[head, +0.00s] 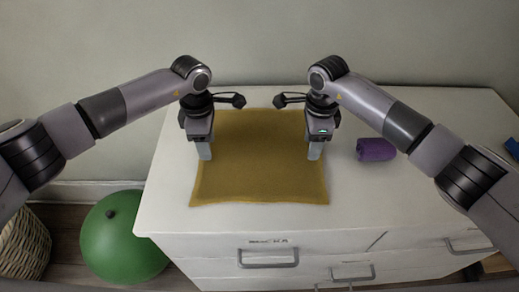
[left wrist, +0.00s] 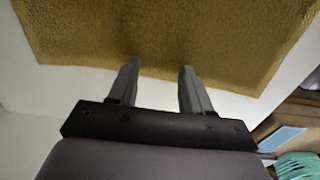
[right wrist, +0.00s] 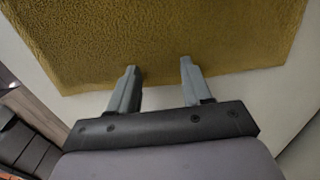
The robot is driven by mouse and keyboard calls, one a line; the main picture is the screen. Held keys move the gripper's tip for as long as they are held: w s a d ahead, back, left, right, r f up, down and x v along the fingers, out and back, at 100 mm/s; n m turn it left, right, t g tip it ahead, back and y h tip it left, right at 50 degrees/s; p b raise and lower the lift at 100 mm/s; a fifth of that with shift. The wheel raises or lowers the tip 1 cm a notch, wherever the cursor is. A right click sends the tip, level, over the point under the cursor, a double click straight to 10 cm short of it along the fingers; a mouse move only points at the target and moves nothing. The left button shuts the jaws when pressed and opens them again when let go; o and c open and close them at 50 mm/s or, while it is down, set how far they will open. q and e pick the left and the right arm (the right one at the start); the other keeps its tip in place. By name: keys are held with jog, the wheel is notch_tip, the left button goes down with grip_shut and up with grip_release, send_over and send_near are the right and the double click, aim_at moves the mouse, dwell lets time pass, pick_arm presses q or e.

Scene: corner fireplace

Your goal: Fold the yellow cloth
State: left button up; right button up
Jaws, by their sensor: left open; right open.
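The yellow cloth (head: 255,165) lies flat and spread out on top of the white dresser. My left gripper (head: 204,152) points down at the cloth's left side, and my right gripper (head: 315,152) points down at its right side. In the left wrist view my open left fingers (left wrist: 157,72) reach over an edge of the cloth (left wrist: 160,35). In the right wrist view my open right fingers (right wrist: 158,78) also reach over a cloth edge (right wrist: 150,40). No fabric shows between either pair of fingers as held. Whether the fingertips touch the cloth cannot be told.
A purple rolled item (head: 376,149) lies on the white dresser (head: 350,215), right of the cloth. A green ball (head: 122,240) and a wicker basket (head: 24,245) stand on the floor at left. A blue object (head: 513,148) shows at the right edge. The wall is behind the dresser.

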pick_arm(q)
jog(key=shift+f, duration=0.25)
pick_arm(e)
jog(key=shift+f, duration=0.25)
pick_arm(q)
grip_shut()
pick_arm(e)
grip_shut()
pick_arm(q)
jog(key=shift+r, duration=0.15)
pick_arm(e)
jog(key=shift+r, duration=0.1)
